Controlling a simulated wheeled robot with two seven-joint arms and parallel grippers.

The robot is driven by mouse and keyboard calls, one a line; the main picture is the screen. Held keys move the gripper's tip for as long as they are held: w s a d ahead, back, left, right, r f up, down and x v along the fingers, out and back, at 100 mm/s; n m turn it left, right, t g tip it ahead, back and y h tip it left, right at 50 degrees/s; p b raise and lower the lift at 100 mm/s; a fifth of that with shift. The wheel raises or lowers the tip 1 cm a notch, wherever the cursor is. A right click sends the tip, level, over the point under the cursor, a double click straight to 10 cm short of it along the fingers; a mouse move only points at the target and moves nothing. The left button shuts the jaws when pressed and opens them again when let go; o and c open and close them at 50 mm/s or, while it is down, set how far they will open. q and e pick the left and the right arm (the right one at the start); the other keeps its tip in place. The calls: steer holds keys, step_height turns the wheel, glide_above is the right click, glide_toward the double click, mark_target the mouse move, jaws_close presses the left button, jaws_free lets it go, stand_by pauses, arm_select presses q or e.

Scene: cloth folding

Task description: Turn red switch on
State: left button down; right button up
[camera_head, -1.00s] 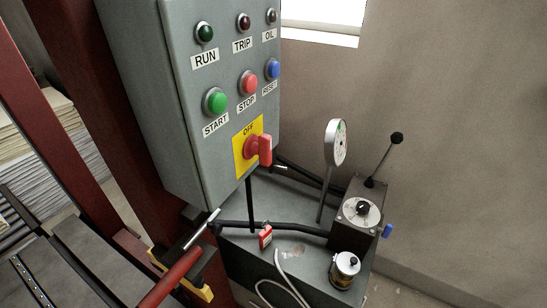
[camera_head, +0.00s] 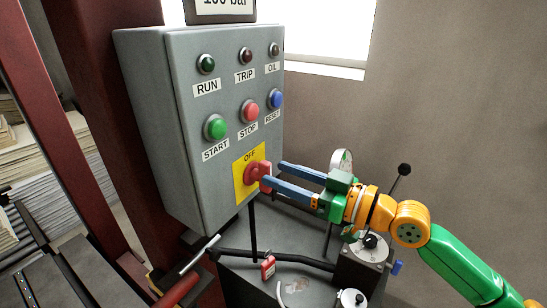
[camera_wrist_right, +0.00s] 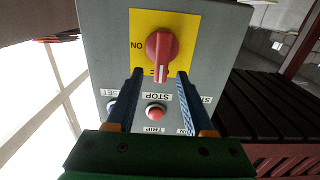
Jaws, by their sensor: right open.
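The red switch (camera_head: 252,174) is a rotary knob on a yellow plate (camera_head: 239,181) on the front of the grey control box. The plate reads OFF above the knob. In the right wrist view, which is upside down, the red switch (camera_wrist_right: 160,46) has its handle pointing down the picture toward a mostly hidden label, and ON is at the left. My right gripper (camera_head: 274,172) is open, its blue fingers close to the handle. In the right wrist view the fingertips (camera_wrist_right: 159,73) flank the handle's end; contact cannot be told. My left gripper is out of view.
The grey box (camera_head: 190,130) also carries green START (camera_head: 215,127), red STOP (camera_head: 250,110) and blue RESET (camera_head: 277,99) buttons, with lamps above. Below stands a grey bench with a gauge (camera_head: 342,160), a lever (camera_head: 403,170) and a red padlock-like tag (camera_head: 268,268).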

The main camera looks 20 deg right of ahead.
steer(key=shift+w+a+r+p, duration=0.3)
steer(key=shift+w+a+r, duration=0.1)
steer(key=shift+w, duration=0.1)
steer(key=shift+w+a+f, duration=0.45)
steer(key=shift+w, duration=0.05)
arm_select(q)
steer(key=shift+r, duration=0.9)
arm_select(e)
steer(key=shift+c, duration=0.2)
jaws_close()
